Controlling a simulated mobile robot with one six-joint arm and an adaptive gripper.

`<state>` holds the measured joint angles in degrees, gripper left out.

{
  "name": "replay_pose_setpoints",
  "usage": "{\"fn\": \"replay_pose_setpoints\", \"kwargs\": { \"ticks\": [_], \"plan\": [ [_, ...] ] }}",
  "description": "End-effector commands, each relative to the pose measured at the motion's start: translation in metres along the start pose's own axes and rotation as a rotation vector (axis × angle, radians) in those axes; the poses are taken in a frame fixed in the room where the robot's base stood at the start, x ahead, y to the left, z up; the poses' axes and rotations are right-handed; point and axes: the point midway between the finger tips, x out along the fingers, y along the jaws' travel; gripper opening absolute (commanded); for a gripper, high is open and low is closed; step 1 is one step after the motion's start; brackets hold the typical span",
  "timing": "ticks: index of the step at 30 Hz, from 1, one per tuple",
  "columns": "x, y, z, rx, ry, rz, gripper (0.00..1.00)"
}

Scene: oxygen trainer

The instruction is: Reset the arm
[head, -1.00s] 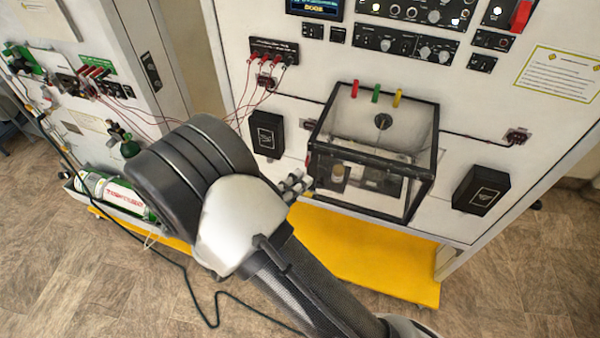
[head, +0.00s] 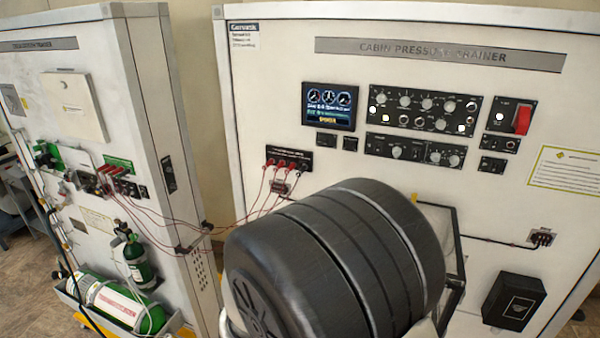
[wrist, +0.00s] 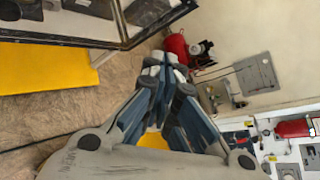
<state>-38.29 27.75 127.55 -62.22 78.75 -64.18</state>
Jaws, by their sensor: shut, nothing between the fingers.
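My gripper (wrist: 164,64) shows in the wrist view with its blue-grey fingers together and nothing between them. It points over the brown floor, beside the yellow base and below the dark-framed box. In the head view, a big dark joint of my arm fills the lower middle and hides the gripper. The cabin pressure trainer panel (head: 270,90) stands behind that joint. Its dark-framed box is mostly hidden by my arm.
The oxygen trainer (head: 130,60) stands at the left with green cylinders (head: 115,302) low on its front. Thin red leads (head: 200,230) run between the two panels. A red machine (wrist: 176,47) stands on the floor in the wrist view.

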Motion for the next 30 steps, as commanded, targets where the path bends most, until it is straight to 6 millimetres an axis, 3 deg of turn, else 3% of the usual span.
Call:
{"fn": "replay_pose_setpoints", "kwargs": {
  "ticks": [1,6,11,16,21,24,30],
  "plan": [
    [0.015,-0.009,-0.018,0.158,0.102,-0.006,0.00],
    [0.035,-0.043,-0.067,0.683,0.422,-0.057,0.00],
    [0.037,-0.056,-0.114,1.188,0.706,-0.133,0.00],
    [0.028,-0.053,-0.152,1.721,1.001,-0.235,0.00],
    [0.015,-0.045,-0.169,2.160,1.263,-0.332,0.00],
    [0.008,-0.042,-0.172,2.325,1.376,-0.373,0.00],
    [0.002,-0.042,-0.170,2.453,1.472,-0.410,0.00]
  ]
}}
